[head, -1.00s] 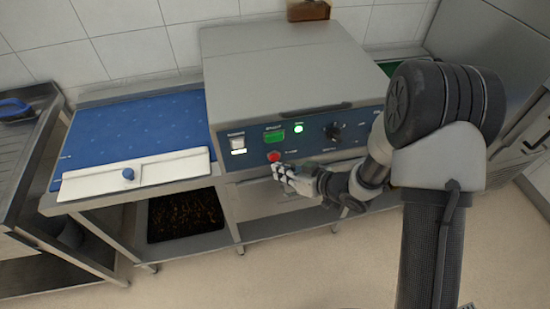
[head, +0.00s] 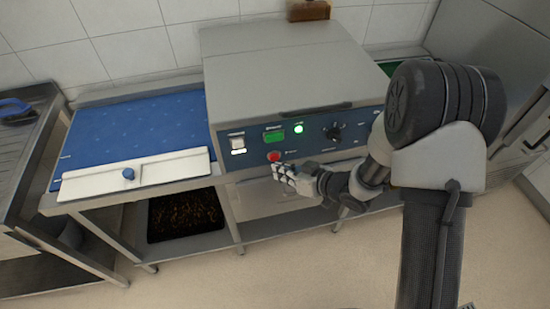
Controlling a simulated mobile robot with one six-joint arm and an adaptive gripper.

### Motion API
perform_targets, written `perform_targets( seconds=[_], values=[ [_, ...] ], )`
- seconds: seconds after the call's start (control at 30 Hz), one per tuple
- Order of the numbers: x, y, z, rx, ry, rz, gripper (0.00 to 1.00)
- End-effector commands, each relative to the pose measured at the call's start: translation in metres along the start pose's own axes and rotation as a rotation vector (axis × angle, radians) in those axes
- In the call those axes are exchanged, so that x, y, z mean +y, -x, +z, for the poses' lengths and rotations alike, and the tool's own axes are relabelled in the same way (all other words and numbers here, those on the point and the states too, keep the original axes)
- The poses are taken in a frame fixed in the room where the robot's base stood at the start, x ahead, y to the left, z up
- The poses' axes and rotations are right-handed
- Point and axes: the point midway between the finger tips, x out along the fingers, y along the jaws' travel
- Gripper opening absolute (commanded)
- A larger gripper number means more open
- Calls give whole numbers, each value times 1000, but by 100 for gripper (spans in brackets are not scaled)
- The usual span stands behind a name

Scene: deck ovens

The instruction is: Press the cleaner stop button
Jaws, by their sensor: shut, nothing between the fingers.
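The cleaner (head: 285,75) is a grey metal box with a dark blue front panel. A red round button (head: 274,156), the stop button by its colour, is low on the panel's left part.
A white switch (head: 238,146) and a black knob (head: 333,132) are on the same panel. A blue belt table (head: 135,130) with a white front plate extends left. A dark tray (head: 185,217) lies on the shelf beneath. Open floor lies in front.

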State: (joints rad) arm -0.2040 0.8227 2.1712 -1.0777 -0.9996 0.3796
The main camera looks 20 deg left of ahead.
Motion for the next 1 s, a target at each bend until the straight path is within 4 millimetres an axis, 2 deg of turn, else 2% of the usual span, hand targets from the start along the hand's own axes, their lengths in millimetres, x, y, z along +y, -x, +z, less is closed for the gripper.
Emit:
perform_targets(
  seconds=[1.0],
  values=[
    [6,-8,-6,0,0,0,0]
  ],
)
